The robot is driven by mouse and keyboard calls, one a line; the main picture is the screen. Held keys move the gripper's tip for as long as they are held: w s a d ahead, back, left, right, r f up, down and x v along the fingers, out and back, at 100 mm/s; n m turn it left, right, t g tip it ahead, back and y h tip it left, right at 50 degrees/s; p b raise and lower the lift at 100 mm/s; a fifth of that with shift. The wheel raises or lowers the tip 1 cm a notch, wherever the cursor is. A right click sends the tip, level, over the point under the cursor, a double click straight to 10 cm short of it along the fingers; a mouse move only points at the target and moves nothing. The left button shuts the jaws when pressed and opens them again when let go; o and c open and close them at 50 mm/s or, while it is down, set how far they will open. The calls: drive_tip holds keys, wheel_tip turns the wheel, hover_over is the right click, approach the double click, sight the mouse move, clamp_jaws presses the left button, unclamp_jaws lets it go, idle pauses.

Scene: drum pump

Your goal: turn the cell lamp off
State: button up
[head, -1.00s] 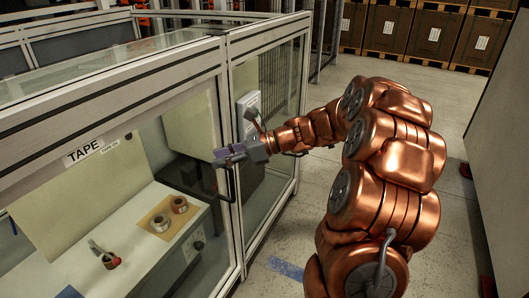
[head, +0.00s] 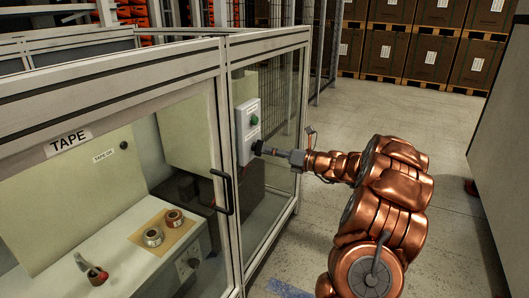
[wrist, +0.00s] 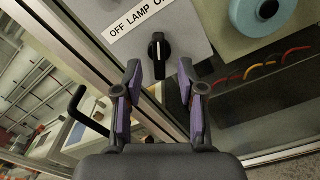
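The lamp switch is a black rotary knob (wrist: 159,54) with a white pointer line, on a grey control box (head: 240,133) on the cell frame. Its white label (wrist: 140,19) reads "OFF LAMP O…", the end cut off. The pointer runs straight up in the wrist view, leaning to the ON side relative to the tilted label. My gripper (wrist: 158,72) is open, its two purple-padded fingers either side of and just short of the knob, with no visible contact. In the head view my gripper (head: 270,150) is close to the box front, below the green button (head: 254,119).
A black door handle (head: 224,191) sticks out left of my gripper. Glass panels and frame posts surround the box.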

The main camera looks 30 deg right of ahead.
sight(258, 148)
drive_tip(key=shift+x, duration=1.45)
clamp_jaws()
